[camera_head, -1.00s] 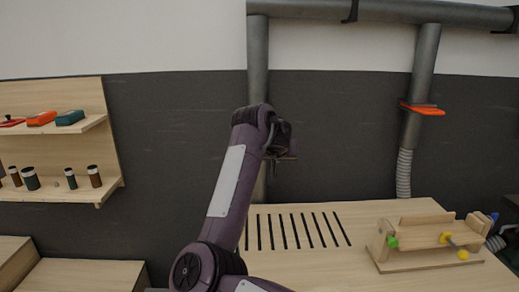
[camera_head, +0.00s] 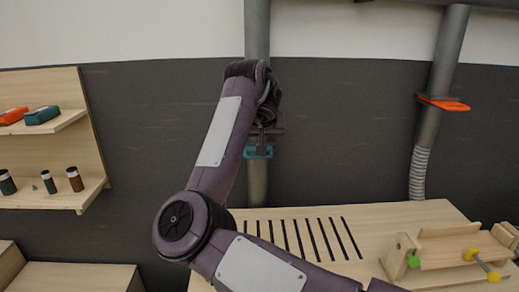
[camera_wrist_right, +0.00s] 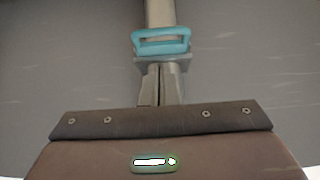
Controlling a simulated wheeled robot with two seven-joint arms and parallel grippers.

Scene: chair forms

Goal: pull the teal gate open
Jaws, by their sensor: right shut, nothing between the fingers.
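The teal gate (camera_head: 258,153) shows as a teal loop handle on the grey vertical duct, just below my right wrist in the head view. In the right wrist view its handle (camera_wrist_right: 161,42) sits straight ahead, past the fingertips, with a grey plate under it. My right gripper (camera_wrist_right: 162,68) is shut and empty, its fingers together and pointing at the duct just below the handle. No finger is through the loop; whether the tips touch the plate I cannot tell. In the head view my wrist hides part of the gate and the duct. My left gripper is out of view.
An orange gate (camera_head: 443,103) sticks out of the right duct (camera_head: 446,55). A slotted wooden bench (camera_head: 378,221) lies below, bearing a wooden fixture (camera_head: 450,247) with green and yellow knobs. A wooden shelf (camera_head: 40,95) with small items hangs at the left.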

